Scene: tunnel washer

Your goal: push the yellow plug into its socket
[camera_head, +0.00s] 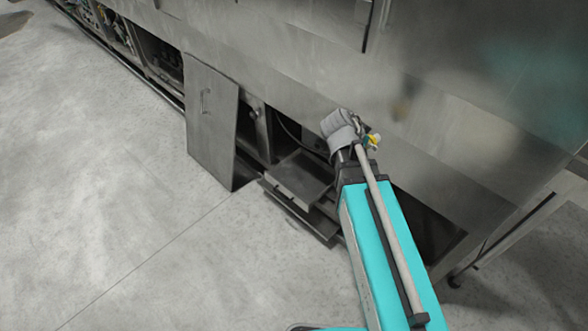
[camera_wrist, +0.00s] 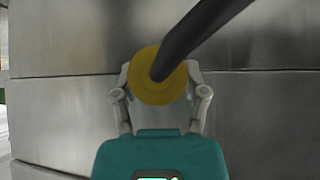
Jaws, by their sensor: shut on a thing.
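The yellow plug (camera_wrist: 145,88) is a round yellow disc in the wrist view, with a thick black cable running from its middle to the upper right. My gripper (camera_wrist: 159,74) has one pale grey finger on each side of it and is shut on it. In the head view the plug is a small yellow spot (camera_head: 374,139) just right of my grey wrist, in front of the machine's metal side. The far face of the plug is hidden. I cannot make out its socket in either view.
The washer's steel side panel (camera_head: 300,68) fills the space behind my gripper. Below it, an open compartment has a hinged door (camera_head: 211,125) standing out and a metal tray (camera_head: 300,175) near the floor. The concrete floor (camera_head: 90,190) at left is clear.

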